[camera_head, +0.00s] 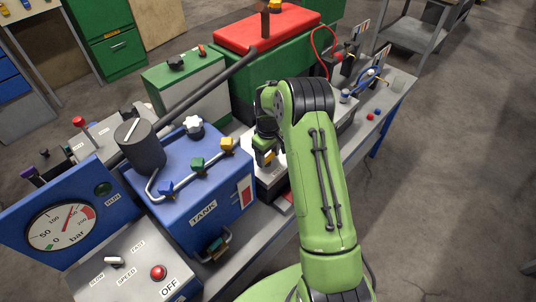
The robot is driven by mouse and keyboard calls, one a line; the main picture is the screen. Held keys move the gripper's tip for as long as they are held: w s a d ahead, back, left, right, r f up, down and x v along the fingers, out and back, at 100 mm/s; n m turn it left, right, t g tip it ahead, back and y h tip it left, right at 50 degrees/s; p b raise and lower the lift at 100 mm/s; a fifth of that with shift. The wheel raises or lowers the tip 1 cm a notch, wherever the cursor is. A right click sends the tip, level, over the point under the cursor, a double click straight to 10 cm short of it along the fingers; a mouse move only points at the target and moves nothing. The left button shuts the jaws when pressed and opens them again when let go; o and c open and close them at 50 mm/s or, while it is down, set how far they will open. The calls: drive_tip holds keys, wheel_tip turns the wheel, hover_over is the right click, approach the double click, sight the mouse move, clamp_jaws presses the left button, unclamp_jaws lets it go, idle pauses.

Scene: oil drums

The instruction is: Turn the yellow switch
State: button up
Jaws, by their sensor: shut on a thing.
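My green arm reaches over the bench from the lower right, and my gripper (266,150) points down over a box with a pale top (268,178). A small bit of yellow, the yellow switch (269,157), shows at the fingertips. The gripper is shut on it. The fingers and arm hide most of the switch, so how far it is turned cannot be told.
Left of my gripper stands a blue tank (190,168) with a pipe carrying blue, green and yellow valves (228,144). A green box with a red lid (262,30) is behind. A gauge panel (60,226) and control box (135,270) are front left. Open floor lies right.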

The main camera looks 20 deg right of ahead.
drive_tip(key=m+b, duration=0.1)
drive_tip(key=m, duration=0.3)
drive_tip(key=shift+s+m, duration=0.1)
drive_tip(key=shift+m, duration=0.3)
drive_tip(key=m+b, duration=0.1)
drive_tip(key=m, duration=0.3)
drive_tip(key=shift+m, duration=0.3)
drive_tip(key=m+b, duration=0.1)
drive_tip(key=m, duration=0.3)
drive_tip(key=shift+s, duration=0.15)
drive_tip(key=shift+a+r+m, duration=0.1)
drive_tip(key=shift+a+m, duration=0.05)
drive_tip(key=shift+m, duration=2.05)
drive_tip(key=shift+b, duration=0.3)
drive_tip(key=o, duration=1.1)
drive_tip(key=shift+s, duration=0.1)
drive_tip(key=shift+c, duration=0.2)
